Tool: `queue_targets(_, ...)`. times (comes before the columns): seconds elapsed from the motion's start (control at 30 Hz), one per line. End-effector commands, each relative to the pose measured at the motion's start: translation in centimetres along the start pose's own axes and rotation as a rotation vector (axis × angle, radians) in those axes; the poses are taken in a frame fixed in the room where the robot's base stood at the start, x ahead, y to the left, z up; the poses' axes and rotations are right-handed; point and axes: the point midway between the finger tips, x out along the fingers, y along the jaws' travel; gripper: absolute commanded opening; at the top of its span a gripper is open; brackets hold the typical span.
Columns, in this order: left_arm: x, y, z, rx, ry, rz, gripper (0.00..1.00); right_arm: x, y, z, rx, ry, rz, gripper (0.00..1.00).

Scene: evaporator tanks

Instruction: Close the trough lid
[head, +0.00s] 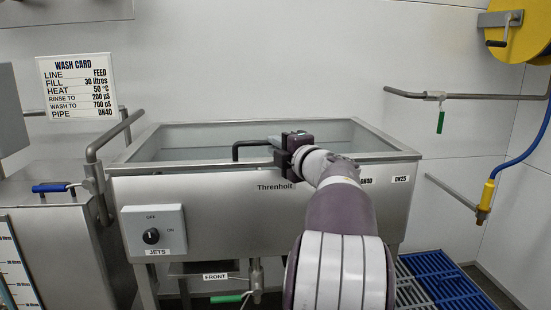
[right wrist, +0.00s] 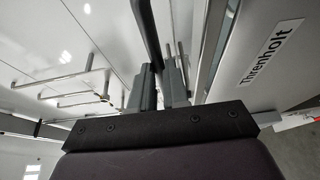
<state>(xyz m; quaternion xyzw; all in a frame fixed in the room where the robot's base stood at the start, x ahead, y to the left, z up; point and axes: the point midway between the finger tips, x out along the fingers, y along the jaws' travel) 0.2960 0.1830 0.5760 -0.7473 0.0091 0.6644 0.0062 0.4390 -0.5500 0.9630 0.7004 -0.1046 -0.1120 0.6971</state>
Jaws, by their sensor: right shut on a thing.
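The steel trough (head: 225,190) marked "Threnholt" stands in the middle of the head view. Its inner walls show above the front rim. A black handle (head: 237,150) stands at the trough's front edge, left of my right gripper. My right gripper (head: 278,147) is at this handle. In the right wrist view the black handle (right wrist: 144,28) runs up from between the fingers of the right gripper (right wrist: 160,78), which is shut on it. The lid panel itself cannot be made out clearly. My left gripper is not in view.
A jets switch box (head: 153,230) is on the trough's front left. Bent pipe (head: 112,137) and a steel tank (head: 45,225) with a blue-handled valve stand left. A blue hose (head: 528,140) hangs right. Blue grating (head: 445,280) lies on the floor at right.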

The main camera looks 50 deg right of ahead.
Motion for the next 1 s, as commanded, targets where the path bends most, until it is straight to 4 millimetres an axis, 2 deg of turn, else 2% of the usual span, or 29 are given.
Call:
queue_targets(0.03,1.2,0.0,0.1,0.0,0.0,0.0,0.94,0.0,-1.0,0.1,-0.002,-0.001,0.007,0.0)
queue_targets(0.17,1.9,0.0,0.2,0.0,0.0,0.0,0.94,0.0,-1.3,0.1,-0.006,-0.001,0.019,0.0)
queue_targets(0.63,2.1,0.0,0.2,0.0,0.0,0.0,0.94,0.1,-2.1,0.2,-0.004,0.001,0.011,0.0)
queue_targets(0.67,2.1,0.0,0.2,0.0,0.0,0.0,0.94,0.1,-2.1,0.2,-0.004,0.001,0.01,0.24)
queue_targets(0.7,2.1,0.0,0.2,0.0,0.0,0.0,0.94,0.1,-2.1,0.2,-0.004,0.001,0.01,0.38)
queue_targets(0.73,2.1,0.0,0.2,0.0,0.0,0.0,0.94,0.1,-2.1,0.2,-0.004,0.001,0.011,0.4)
queue_targets(1.0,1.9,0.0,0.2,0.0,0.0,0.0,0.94,-0.3,-1.6,0.2,-0.007,-0.001,0.017,0.4)
